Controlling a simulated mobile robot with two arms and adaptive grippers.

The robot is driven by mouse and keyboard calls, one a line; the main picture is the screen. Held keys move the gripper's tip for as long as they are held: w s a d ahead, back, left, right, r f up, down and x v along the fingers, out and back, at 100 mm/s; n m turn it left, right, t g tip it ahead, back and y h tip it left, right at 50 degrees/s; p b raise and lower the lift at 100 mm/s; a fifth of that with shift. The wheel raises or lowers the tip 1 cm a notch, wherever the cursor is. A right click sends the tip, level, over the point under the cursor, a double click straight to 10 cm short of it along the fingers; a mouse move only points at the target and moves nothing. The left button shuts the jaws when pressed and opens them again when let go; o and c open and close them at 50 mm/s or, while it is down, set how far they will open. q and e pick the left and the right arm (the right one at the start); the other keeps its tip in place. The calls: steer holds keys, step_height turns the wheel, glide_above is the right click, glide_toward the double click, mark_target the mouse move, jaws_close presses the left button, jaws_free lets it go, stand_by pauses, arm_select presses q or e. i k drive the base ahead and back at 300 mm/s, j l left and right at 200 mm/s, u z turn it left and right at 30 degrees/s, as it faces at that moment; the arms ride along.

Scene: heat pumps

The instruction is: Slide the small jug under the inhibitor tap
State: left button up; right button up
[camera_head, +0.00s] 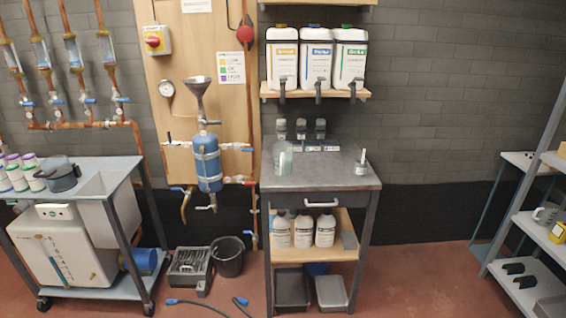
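A small clear jug-like vessel (283,160) stands upright on the grey top of the workbench (325,181), at its left side. It is roughly below the left of three taps, a good way down. Three white containers, with a yellow label (285,62), a blue label (318,60) and a green label (353,62), stand on a wall shelf. Each has a dark tap below it: left (282,95), middle (318,95) and right (352,95). The label text is too small to tell which is inhibitor. Neither of my grippers is in view.
Several grey-capped bottles (300,129) stand at the bench's back. A small white pot (361,168) stands at its right. The front middle of the top is clear. A trolley (95,165) stands left, a shelf rack (530,235) right. Hoses (200,303) lie on the floor.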

mark_target(283, 163)
steer(key=i+l, duration=0.25)
steer(key=i+l+u, duration=0.45)
steer(key=l, duration=0.15)
steer(key=i+l+u, duration=0.1)
steer(key=l+u, duration=0.15)
steer(key=i+l+u, duration=0.2)
steer(key=l, duration=0.2)
steer(key=k, duration=0.1)
